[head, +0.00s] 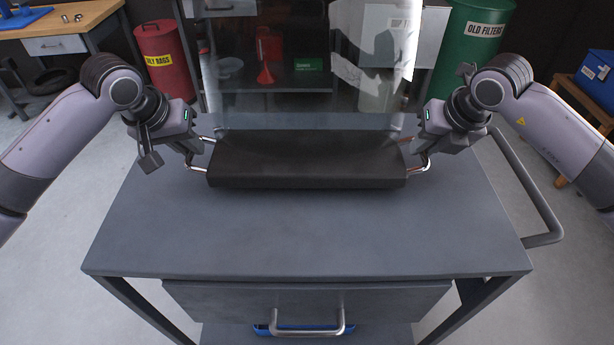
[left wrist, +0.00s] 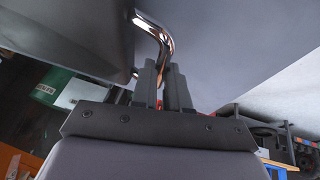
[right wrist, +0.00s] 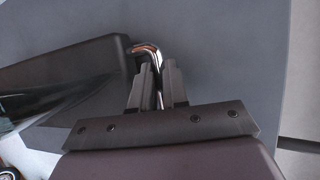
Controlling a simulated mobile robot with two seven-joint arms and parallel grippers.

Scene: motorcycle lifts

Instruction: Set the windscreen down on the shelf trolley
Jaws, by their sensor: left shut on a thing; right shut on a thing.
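The windscreen is a clear upright pane (head: 300,90) on a dark base (head: 305,170), with a bent chrome handle at each end. It is over the top of the grey shelf trolley (head: 310,235), toward its far side; I cannot tell whether the base touches the top. My left gripper (head: 200,145) is shut on the left chrome handle (left wrist: 155,35). My right gripper (head: 418,142) is shut on the right chrome handle (right wrist: 148,48). The base's dark end also shows in the right wrist view (right wrist: 80,70).
The trolley top is bare in front of the base. A drawer (head: 310,310) is below, and a push handle (head: 540,215) sticks out at right. A red rag bin (head: 165,60) and a green filter drum (head: 478,50) stand behind. A wooden bench (head: 60,25) is at far left.

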